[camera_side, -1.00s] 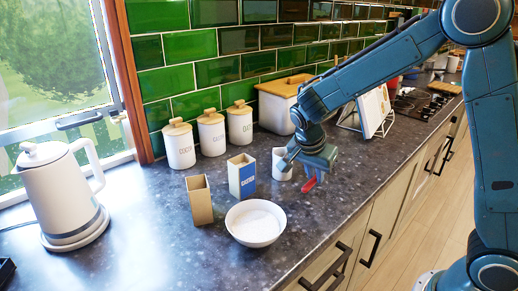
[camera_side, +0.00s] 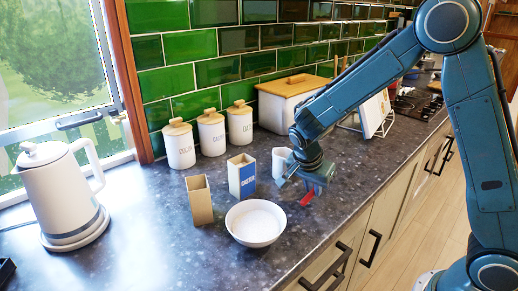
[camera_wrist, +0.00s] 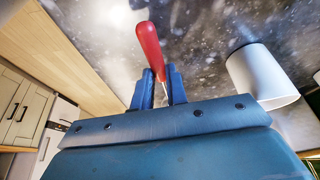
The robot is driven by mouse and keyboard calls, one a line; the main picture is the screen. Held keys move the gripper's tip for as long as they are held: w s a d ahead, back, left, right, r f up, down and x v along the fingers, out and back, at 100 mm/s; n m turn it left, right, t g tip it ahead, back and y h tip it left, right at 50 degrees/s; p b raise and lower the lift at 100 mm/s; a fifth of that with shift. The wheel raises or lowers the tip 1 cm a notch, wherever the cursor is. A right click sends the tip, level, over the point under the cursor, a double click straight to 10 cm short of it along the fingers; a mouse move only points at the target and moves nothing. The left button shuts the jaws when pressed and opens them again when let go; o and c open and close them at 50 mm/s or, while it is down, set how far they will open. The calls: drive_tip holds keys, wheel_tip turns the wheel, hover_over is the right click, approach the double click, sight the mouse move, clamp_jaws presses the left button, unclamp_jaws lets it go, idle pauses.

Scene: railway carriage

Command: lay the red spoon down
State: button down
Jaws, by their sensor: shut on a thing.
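The red spoon (camera_side: 307,198) is in my gripper (camera_side: 312,186), low over the counter to the right of the white bowl (camera_side: 255,222). In the wrist view the spoon's red handle (camera_wrist: 150,47) sticks out past the blue fingers, and a thin pale part runs back between them. My gripper (camera_wrist: 159,88) is shut on it there. The rest of the spoon is hidden behind the gripper body. I cannot tell whether the spoon touches the counter (camera_side: 335,195).
A white cup (camera_side: 281,161) stands just left of my gripper and also shows in the wrist view (camera_wrist: 262,77). Two open cartons (camera_side: 200,200) (camera_side: 241,177) stand behind the bowl. The counter's front edge is close on the right. Canisters (camera_side: 211,131) line the wall.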

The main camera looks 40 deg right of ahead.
drive_tip(key=shift+f, duration=1.1)
drive_tip(key=c, duration=1.3)
unclamp_jaws()
drive_tip(key=shift+r, duration=0.15)
drive_tip(key=v, duration=1.3)
drive_tip(key=shift+a+r, duration=0.15)
drive_tip(key=shift+r, duration=0.1)
